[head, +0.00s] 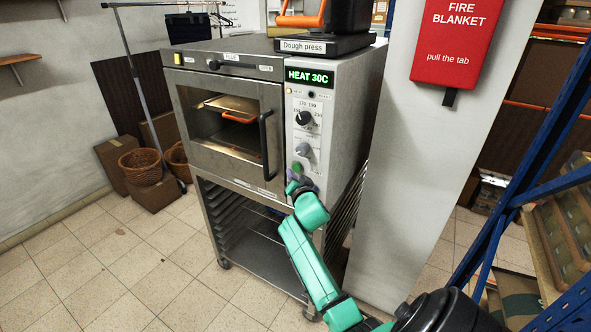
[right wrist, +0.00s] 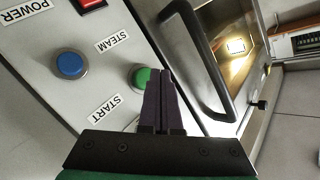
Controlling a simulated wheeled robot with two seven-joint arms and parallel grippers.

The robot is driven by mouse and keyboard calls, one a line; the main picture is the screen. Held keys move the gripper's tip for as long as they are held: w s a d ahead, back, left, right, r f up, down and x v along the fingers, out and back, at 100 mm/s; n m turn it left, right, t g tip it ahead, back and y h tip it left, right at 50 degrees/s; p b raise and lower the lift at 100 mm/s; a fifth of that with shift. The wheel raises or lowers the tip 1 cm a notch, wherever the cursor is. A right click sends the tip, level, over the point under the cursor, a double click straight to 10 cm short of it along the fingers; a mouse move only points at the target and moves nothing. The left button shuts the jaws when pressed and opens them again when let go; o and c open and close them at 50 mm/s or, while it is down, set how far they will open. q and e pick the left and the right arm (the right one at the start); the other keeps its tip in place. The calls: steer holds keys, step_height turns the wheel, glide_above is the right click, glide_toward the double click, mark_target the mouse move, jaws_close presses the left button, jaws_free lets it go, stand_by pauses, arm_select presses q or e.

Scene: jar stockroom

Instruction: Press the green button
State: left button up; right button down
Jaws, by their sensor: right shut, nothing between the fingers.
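The green button (right wrist: 141,77) is round and sits on the oven's grey control panel near the START label; it also shows low on the panel in the head view (head: 297,167). My right gripper (right wrist: 167,73) is shut and empty, its two dark fingers side by side. Its tips overlap the button's right edge in the right wrist view; I cannot tell whether they touch it. In the head view my right gripper (head: 293,179) is just below the button, in front of the panel. My left gripper is not in view.
A blue button (right wrist: 70,64) and a red switch (right wrist: 93,3) are on the same panel. The oven door handle (right wrist: 195,65) stands out close to my fingers. A blue rack (head: 500,215) stands at the right.

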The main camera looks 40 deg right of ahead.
steer(key=a, duration=0.2)
steer(key=s+a, duration=0.1)
steer(key=a, duration=0.1)
steer(key=shift+s+a, duration=0.2)
steer(key=shift+a, duration=0.15)
steer(key=shift+f, duration=0.1)
stand_by(0.7)
